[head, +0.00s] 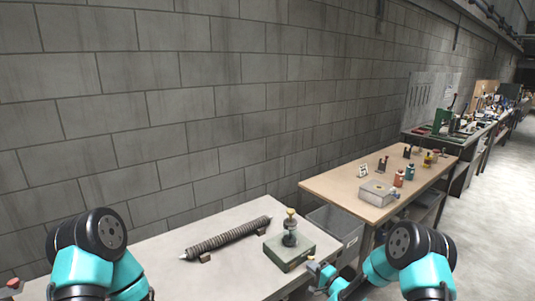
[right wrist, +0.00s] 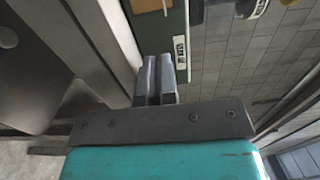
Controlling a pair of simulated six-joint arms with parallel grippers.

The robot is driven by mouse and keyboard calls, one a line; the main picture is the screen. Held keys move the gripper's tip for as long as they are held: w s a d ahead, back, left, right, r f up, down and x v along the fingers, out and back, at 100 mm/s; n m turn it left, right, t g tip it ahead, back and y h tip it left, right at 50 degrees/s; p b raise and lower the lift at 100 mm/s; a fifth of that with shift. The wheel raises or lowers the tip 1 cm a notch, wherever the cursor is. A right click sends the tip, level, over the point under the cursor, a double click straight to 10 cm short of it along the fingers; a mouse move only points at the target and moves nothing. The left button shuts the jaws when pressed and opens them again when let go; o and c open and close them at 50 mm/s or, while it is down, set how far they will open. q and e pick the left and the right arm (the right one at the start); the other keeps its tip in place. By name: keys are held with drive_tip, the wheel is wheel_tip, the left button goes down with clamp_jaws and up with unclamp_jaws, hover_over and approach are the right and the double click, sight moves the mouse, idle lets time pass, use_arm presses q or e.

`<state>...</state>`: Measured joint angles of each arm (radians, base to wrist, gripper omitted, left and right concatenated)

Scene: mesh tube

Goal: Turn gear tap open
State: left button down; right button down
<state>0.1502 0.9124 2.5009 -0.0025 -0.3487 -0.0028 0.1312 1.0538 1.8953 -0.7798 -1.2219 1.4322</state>
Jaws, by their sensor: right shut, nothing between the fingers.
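The gear tap (head: 289,239) is a dark upright stem with a pale yellowish knob on top, standing on a grey-green box (head: 289,252) on the near table. The box's dark green side shows at the top of the right wrist view (right wrist: 162,32), with a small white label; the knob cannot be made out there. My right gripper (head: 314,268) is just right of the box's near right corner, below the knob. In the right wrist view its two fingers (right wrist: 157,75) are together and empty. My left arm shows at the lower left, but its gripper is not visible.
A ribbed grey tube (head: 228,238) lies on small dark supports left of the box. The near table (head: 215,270) has free room in front of it. A grey bin (head: 340,224) stands behind right. A wooden bench (head: 335,188) holds bottles and a metal box. A block wall runs behind.

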drive_tip(key=shift+w+a+f, duration=0.15)
drive_tip(key=shift+w+f, duration=0.2)
drive_tip(key=shift+f, duration=0.05)
drive_tip(key=shift+s+a+f, duration=0.1)
drive_tip(key=shift+s+a, duration=0.1)
drive_tip(key=shift+a, duration=0.1)
idle(0.7)
drive_tip(key=shift+s, duration=0.1)
drive_tip(key=shift+s+d+f, duration=0.1)
drive_tip(key=shift+s+d, duration=0.05)
drive_tip(key=shift+s, duration=0.3)
drive_tip(key=v, duration=0.4)
drive_tip(key=shift+s+d, duration=0.15)
drive_tip(key=shift+d, duration=0.2)
drive_tip(key=shift+d, duration=0.1)
drive_tip(key=shift+s+d+r, duration=0.25)
drive_tip(key=shift+d+r, duration=0.2)
